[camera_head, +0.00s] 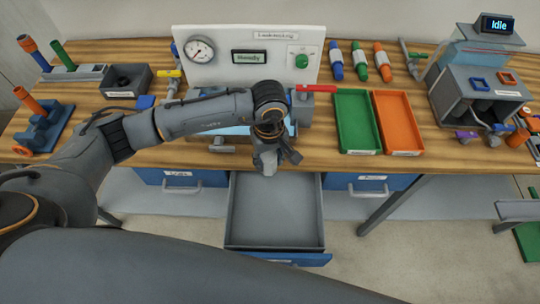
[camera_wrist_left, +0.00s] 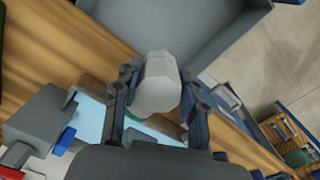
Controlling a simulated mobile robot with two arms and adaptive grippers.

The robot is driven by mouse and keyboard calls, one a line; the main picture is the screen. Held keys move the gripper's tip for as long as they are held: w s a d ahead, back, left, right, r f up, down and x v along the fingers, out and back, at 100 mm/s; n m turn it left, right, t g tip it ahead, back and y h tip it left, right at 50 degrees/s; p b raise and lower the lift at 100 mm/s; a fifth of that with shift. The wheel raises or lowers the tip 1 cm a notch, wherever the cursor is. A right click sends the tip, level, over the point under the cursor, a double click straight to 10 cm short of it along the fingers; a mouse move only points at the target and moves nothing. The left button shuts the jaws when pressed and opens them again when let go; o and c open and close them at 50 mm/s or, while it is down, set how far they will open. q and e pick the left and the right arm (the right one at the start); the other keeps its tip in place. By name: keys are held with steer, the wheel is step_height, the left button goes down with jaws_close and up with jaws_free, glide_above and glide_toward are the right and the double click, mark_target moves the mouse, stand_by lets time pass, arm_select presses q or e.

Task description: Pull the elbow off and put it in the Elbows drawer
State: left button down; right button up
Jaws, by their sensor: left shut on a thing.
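My left gripper (camera_head: 270,162) is over the back end of the pulled-out grey drawer (camera_head: 275,215), near the table's front edge. In the left wrist view, the left gripper (camera_wrist_left: 158,88) is shut on a pale grey, faceted elbow (camera_wrist_left: 160,72), with a finger on each side of it. In the head view, the elbow is mostly hidden by the gripper. The open drawer looks empty and also shows in the left wrist view (camera_wrist_left: 205,25). Its blue front's label is too small to read. My right gripper is not in view.
Closed blue drawers flank the open one, left (camera_head: 180,178) and right (camera_head: 368,183). A white gauge panel (camera_head: 225,70) stands behind the arm. A green tray (camera_head: 355,120) and an orange tray (camera_head: 398,120) lie on the wooden table to the right. A red-handled part (camera_head: 315,88) is close to the forearm.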

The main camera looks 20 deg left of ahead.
arm_select(q)
steer(key=f, duration=0.2)
steer(key=f+b, duration=0.1)
steer(key=shift+w+d+f, duration=0.1)
steer(key=shift+d+f, duration=0.1)
steer(key=shift+d, duration=0.05)
steer(key=shift+f, duration=0.3)
steer(key=c, duration=0.7)
jaws_free()
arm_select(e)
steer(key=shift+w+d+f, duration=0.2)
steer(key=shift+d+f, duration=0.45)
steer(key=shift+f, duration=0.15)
arm_select(q)
step_height(320, 180, up, 12)
steer(key=shift+r, duration=0.1)
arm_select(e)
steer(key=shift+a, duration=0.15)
